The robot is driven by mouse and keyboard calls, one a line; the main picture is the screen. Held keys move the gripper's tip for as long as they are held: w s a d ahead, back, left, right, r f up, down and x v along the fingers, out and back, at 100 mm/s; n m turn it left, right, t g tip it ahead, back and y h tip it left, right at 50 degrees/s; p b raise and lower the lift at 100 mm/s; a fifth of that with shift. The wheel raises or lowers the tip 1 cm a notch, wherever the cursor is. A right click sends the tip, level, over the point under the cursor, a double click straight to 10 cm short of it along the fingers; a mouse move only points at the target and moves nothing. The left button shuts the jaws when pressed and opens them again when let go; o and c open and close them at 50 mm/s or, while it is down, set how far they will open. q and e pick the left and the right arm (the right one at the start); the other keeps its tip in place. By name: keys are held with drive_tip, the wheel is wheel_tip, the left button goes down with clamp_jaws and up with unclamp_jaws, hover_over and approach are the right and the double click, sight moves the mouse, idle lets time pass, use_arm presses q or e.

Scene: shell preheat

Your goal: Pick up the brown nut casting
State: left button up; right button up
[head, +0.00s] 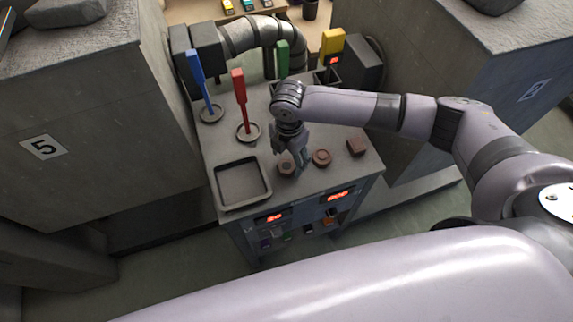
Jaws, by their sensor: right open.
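Three small brown castings lie in a row on the grey top of the machine. The leftmost one (286,169), partly covered by my gripper, is small with a darker middle and looks like the nut casting, though its shape is hard to tell at this size. My right gripper (292,164) points down at this leftmost casting with its fingers open. The fingertips are at or just above it; I cannot tell whether they touch it. My left gripper is not in view.
A round brown casting (321,158) and a blocky one (357,147) lie to the right. An empty square tray (242,204) is at the left front. Blue (196,75), red (239,88), green (283,55) and yellow (332,43) upright handles stand behind. Concrete blocks flank the machine.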

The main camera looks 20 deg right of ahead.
drive_tip(key=shift+f, duration=1.4)
drive_tip(key=shift+c, duration=0.4)
drive_tip(key=c, duration=1.2)
drive_tip(key=shift+w, duration=0.1)
drive_tip(key=shift+c, duration=0.3)
drive_tip(key=shift+r, duration=0.15)
